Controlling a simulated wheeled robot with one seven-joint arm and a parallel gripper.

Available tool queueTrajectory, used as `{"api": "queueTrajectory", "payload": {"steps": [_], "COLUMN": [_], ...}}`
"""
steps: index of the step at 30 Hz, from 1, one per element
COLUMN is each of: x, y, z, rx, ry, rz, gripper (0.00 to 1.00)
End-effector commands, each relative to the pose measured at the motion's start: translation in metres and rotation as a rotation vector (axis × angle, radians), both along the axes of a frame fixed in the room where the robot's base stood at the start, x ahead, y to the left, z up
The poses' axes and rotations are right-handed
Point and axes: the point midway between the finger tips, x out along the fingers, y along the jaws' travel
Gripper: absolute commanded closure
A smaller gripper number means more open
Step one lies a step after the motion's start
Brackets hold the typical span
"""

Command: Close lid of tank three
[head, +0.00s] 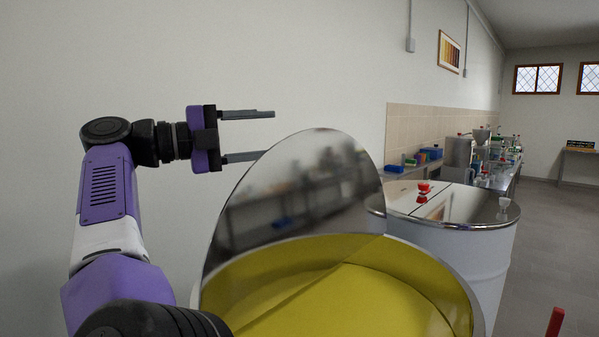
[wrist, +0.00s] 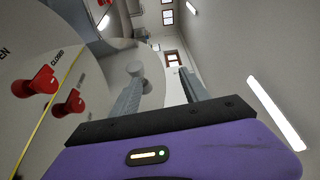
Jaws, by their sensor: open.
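A round white tank (head: 480,315) stands close in front, with yellow inside. Its mirror-like half lid (head: 300,190) is raised steeply at the back left, and reflects the room. No tank number is readable. My gripper (head: 267,135) is open and empty, at the lid's upper left, its fingers pointing right. The lower fingertip overlaps the lid's edge in the picture; I cannot tell if they touch. Red handles (wrist: 40,82) show at left, near "OPEN" and "CLOSED" lettering; one may be a reflection.
A bench (head: 410,173) with labware runs along the wall. Open floor (head: 560,230) lies at right. The wall (head: 60,60) is behind my arm.

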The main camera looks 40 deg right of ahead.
Motion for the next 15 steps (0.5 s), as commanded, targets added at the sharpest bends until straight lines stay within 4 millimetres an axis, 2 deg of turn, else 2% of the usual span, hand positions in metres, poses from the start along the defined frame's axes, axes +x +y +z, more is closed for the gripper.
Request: {"api": "queueTrajectory", "payload": {"steps": [1, 6, 10, 15], "x": [0.000, 0.000, 0.000, -0.004], "y": [0.000, 0.000, 0.000, -0.009], "z": [-0.016, -0.042, -0.051, -0.050], "rx": [0.000, 0.000, 0.000, 0.001], "ry": [0.000, 0.000, 0.000, 0.000], "rz": [0.000, 0.000, 0.000, -0.002], "gripper": [0.46, 0.46, 0.46, 0.46]}}
